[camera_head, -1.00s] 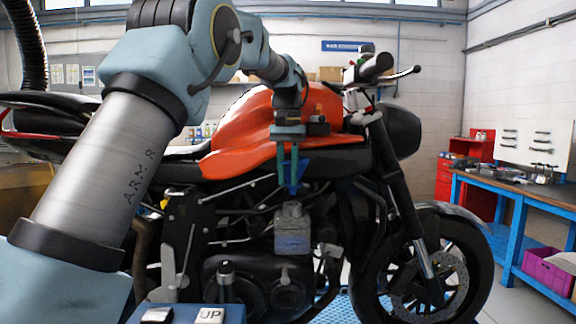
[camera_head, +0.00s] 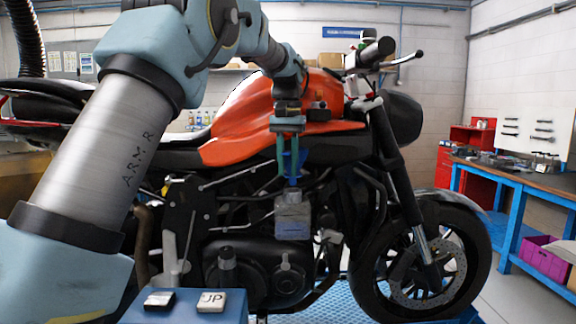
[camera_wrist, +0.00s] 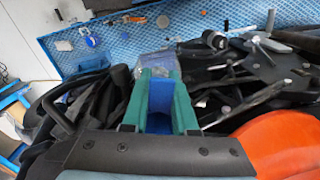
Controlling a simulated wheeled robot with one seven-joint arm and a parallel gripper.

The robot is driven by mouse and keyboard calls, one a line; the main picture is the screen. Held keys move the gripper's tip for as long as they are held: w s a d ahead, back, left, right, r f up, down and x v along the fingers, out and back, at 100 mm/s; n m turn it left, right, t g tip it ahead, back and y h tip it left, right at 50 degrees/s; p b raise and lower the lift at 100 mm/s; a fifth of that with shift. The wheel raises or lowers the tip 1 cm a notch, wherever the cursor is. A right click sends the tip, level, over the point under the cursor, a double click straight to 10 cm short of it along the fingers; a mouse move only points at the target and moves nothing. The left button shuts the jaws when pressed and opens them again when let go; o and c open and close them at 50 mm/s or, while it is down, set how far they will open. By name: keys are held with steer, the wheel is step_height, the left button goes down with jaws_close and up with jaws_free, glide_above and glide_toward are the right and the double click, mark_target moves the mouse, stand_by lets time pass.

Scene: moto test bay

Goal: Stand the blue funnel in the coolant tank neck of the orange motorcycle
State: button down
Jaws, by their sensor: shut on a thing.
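The blue funnel (camera_head: 292,182) is gripped between the green-blue fingers of my gripper (camera_head: 290,164); it also shows between the fingers in the wrist view (camera_wrist: 160,98). In the head view the funnel's lower end is right at the top of the grey, translucent coolant tank (camera_head: 292,218), in line with it. The neck is covered, so I cannot tell whether the spout is inside it. In the wrist view the tank (camera_wrist: 157,64) shows just past the fingertips. The orange motorcycle (camera_head: 238,125) stands side-on behind my arm.
Dark hoses and frame tubes surround the tank. A blue workbench (camera_head: 507,190), a red cabinet (camera_head: 450,165) and a magenta crate (camera_head: 548,257) are at the right. Blue grating (camera_head: 355,302) lies under the motorcycle.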

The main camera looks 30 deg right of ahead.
steer(key=shift+f+b, duration=0.4)
steer(key=shift+f, duration=0.4)
stand_by(0.4)
steer(key=shift+f, duration=0.2)
steer(key=shift+f, duration=0.4)
stand_by(0.4)
steer(key=shift+f+b, duration=0.25)
steer(key=shift+b, duration=0.1)
steer(key=shift+f, duration=0.25)
stand_by(0.4)
steer(key=c, duration=0.6)
jaws_free()
steer(key=shift+r, duration=0.1)
step_height(320, 180, up, 11)
steer(key=shift+f+b, duration=0.15)
steer(key=shift+b, duration=0.3)
